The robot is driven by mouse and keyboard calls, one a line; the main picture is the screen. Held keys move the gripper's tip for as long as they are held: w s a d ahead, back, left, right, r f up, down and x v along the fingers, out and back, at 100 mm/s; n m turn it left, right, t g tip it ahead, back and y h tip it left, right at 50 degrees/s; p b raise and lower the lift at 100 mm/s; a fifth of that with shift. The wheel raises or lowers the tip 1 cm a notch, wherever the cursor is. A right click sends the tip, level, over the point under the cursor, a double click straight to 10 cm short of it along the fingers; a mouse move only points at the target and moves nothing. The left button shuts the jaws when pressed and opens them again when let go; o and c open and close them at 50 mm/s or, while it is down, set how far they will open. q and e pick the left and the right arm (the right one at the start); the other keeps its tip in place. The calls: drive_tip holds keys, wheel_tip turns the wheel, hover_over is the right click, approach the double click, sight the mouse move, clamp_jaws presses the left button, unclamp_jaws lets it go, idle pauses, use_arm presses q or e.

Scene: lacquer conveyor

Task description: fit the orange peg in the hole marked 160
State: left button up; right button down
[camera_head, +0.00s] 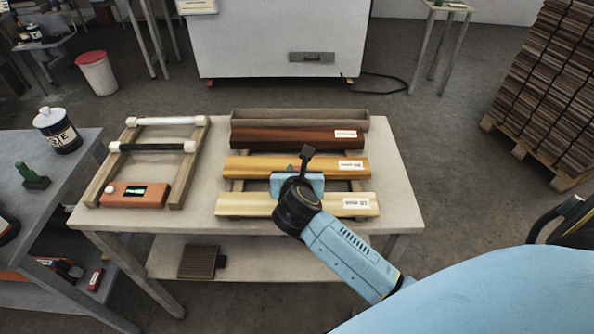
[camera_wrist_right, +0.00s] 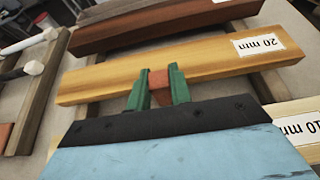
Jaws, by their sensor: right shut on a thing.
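My right gripper (camera_wrist_right: 158,88) has its green fingers shut on a small orange-red piece (camera_wrist_right: 158,79), which looks like the orange peg; only its upper part shows. The piece is over or beside the front edge of the amber board marked 20 min (camera_wrist_right: 180,66); I cannot tell if they touch. In the head view my right gripper (camera_head: 298,182) is above the gap between the amber board (camera_head: 250,166) and the pale board (camera_head: 250,206), and the wrist hides the piece. I see no hole marked 160. My left gripper is out of view.
A red-brown board (camera_head: 280,138) and a grey-brown trough (camera_head: 290,118) lie behind. A dark jar (camera_head: 62,142) stands on the left bench.

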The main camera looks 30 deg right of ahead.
drive_tip(key=shift+f+b, duration=0.35)
drive_tip(key=shift+f, duration=0.25)
drive_tip(key=c, duration=1.3)
unclamp_jaws()
drive_tip(key=shift+f, duration=0.1)
drive_tip(key=shift+s, duration=0.1)
